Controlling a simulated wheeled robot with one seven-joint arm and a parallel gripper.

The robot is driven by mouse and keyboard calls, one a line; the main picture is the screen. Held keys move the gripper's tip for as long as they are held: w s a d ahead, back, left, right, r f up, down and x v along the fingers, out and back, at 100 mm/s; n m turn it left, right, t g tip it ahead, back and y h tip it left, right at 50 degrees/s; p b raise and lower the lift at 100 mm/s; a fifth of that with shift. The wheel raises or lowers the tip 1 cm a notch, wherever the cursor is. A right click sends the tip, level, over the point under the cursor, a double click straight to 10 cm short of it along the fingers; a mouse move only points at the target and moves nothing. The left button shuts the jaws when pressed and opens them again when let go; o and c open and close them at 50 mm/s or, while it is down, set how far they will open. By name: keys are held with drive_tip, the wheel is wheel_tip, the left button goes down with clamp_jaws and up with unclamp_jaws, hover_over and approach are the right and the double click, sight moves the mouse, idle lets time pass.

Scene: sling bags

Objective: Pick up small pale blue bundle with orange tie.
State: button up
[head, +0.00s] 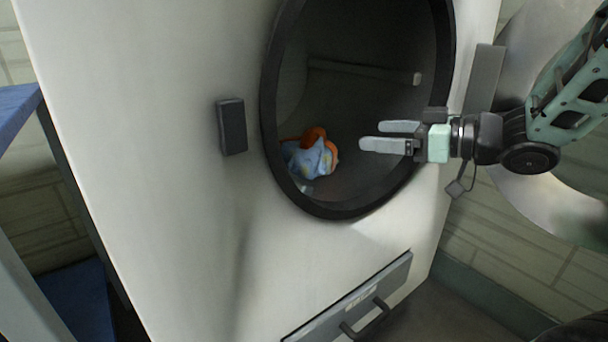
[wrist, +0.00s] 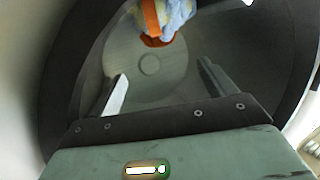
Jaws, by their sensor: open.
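The small pale blue bundle (head: 308,160) with an orange tie (head: 314,135) lies inside the round drum opening, low on its left side in the head view. In the wrist view the bundle (wrist: 174,12) shows at the top edge, partly cut off, with its orange tie (wrist: 151,18) in front. My gripper (head: 376,136) is at the drum's mouth, to the right of the bundle, with a gap between them. Its two fingers are apart and nothing is between them. In the wrist view the fingers of my gripper (wrist: 160,85) point into the drum, below the bundle.
The dark round rim (head: 272,105) of the white machine (head: 170,100) surrounds the opening. A ridge (head: 360,70) runs across the drum's inner wall. A drawer with a handle (head: 370,312) is below. The open round door (head: 540,200) stands at the right, behind my arm.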

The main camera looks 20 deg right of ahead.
drive_tip(key=p, duration=1.1)
approach(307, 129)
drive_tip(key=shift+w+a+f, duration=0.1)
drive_tip(key=shift+w+f, duration=0.1)
drive_tip(key=shift+w, duration=0.35)
drive_tip(key=shift+w+a+f, duration=0.1)
drive_tip(key=shift+w+f, duration=0.1)
drive_tip(key=shift+w, duration=0.35)
drive_tip(key=x, duration=0.1)
drive_tip(key=b+x, duration=0.1)
drive_tip(key=x, duration=0.2)
drive_tip(key=shift+f, duration=0.25)
drive_tip(key=shift+r+b+x, duration=0.15)
drive_tip(key=shift+b+x, duration=0.05)
drive_tip(key=shift+x, duration=1.3)
drive_tip(key=shift+r+b+x, duration=0.15)
drive_tip(key=shift+x, duration=1.35)
drive_tip(key=c, duration=1.5)
